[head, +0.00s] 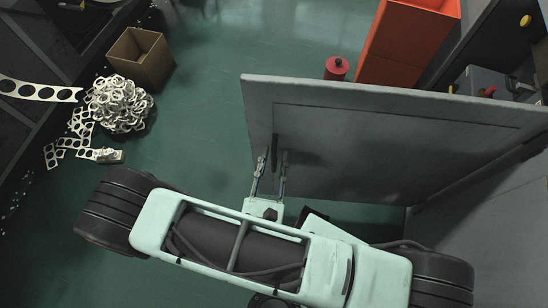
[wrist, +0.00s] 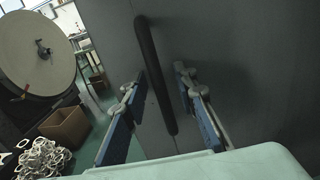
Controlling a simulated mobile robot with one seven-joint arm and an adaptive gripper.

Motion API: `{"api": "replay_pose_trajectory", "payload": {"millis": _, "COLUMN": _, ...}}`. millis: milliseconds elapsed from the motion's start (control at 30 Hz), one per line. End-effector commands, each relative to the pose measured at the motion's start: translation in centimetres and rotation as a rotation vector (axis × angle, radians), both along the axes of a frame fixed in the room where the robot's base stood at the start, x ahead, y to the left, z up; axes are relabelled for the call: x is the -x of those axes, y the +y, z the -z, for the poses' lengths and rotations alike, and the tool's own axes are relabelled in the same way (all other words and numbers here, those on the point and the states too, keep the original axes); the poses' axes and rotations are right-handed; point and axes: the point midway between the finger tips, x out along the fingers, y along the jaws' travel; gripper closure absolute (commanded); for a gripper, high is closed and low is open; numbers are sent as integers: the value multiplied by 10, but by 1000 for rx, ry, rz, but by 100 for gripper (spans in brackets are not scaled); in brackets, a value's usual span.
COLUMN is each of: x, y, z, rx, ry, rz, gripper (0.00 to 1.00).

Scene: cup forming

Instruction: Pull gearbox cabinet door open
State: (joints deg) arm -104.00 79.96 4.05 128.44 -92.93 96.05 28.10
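The grey cabinet door (head: 350,150) is a large flat panel across the centre and right of the head view. Its dark bar handle (head: 275,152) is near the panel's left edge. In the wrist view the black handle (wrist: 157,75) runs top to bottom in front of the grey door (wrist: 235,70). My gripper (head: 269,170) is at the handle, with one finger on each side. The wrist view also shows my gripper (wrist: 168,95) with its blue-padded fingers apart and gaps beside the bar. I cannot tell how far the door stands open.
An orange cabinet (head: 405,45) and a red canister (head: 336,68) stand behind the door. A cardboard box (head: 141,58) and a pile of punched metal scrap (head: 118,104) lie at the left. Green floor (head: 205,110) is clear between the scrap and the door.

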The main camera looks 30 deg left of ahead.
Motion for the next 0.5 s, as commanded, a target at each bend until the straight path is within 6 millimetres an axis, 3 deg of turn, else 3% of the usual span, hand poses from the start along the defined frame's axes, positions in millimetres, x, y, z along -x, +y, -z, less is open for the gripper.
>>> {"api": "replay_pose_trajectory", "payload": {"millis": 233, "x": 0, "y": 1, "z": -11, "rx": -2, "ry": 0, "rz": -1, "gripper": 74}}
{"api": "replay_pose_trajectory", "payload": {"millis": 500, "x": 0, "y": 1, "z": -51, "rx": -3, "ry": 1, "rz": 0, "gripper": 74}}
